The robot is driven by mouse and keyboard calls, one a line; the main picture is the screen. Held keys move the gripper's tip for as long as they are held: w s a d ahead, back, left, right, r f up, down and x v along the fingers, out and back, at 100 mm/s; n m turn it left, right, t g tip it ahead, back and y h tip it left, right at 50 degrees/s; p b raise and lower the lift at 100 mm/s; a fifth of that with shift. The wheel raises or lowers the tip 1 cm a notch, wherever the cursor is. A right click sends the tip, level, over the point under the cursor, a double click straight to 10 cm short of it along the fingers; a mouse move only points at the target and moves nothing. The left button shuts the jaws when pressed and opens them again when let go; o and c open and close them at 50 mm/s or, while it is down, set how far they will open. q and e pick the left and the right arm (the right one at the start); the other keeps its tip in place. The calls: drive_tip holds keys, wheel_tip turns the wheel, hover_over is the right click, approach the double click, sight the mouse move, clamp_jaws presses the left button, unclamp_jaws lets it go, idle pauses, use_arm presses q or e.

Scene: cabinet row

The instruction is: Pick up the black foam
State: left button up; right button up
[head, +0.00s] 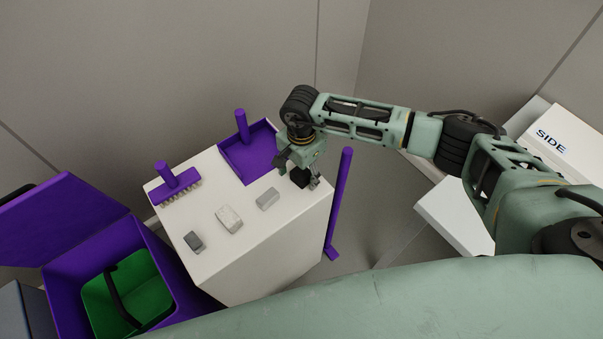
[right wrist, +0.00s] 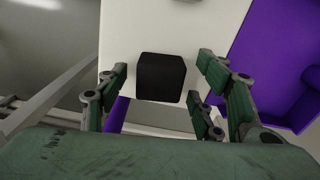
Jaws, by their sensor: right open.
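The black foam (right wrist: 161,78) is a small dark block with rounded corners. It lies on the white cabinet top (right wrist: 218,18) in the right wrist view, between the fingers of my right gripper (right wrist: 164,88). In the head view the black foam (head: 300,177) sits near the cabinet's right end, partly hidden under my right gripper (head: 298,180). My right gripper is open, its fingers on both sides of the foam with gaps showing. My left gripper is not in view.
On the cabinet top (head: 262,244) stand a light grey block (head: 268,199), a whitish block (head: 229,219), a dark grey block (head: 194,241), a purple brush (head: 176,183) and a purple dustpan (head: 247,155). A purple pole (head: 339,200) stands right of the cabinet. A purple bin (head: 180,283) stands left.

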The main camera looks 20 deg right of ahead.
drive_tip(key=c, duration=0.8)
drive_tip(key=shift+r, duration=0.1)
